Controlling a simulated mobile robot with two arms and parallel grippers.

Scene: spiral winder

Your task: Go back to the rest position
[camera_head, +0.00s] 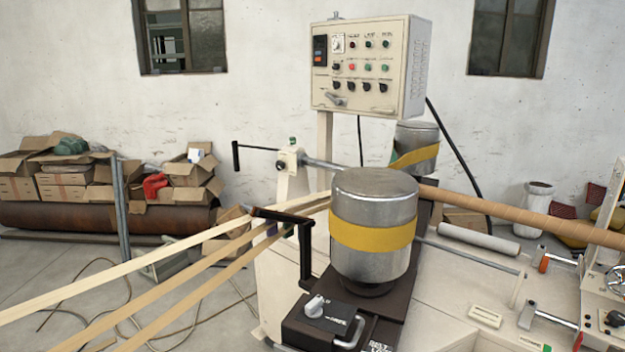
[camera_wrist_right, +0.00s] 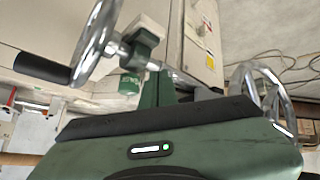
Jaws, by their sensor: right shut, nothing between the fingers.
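In the right wrist view, my right gripper (camera_wrist_right: 158,78) shows as two green fingers close together above its green housing. It is shut and holds nothing. A chrome handwheel (camera_wrist_right: 98,35) with a black handle (camera_wrist_right: 42,68) is at the upper left, beyond the fingers. Neither gripper shows in the head view, and my left gripper is in neither view.
The winder's control box (camera_head: 362,66) stands above two steel drums, the nearer (camera_head: 372,200) with a yellow belt (camera_head: 372,235). A brown tube (camera_head: 520,212) runs right. Paper strips (camera_head: 130,278) come in from the left. Cardboard boxes (camera_head: 62,185) lie by the wall.

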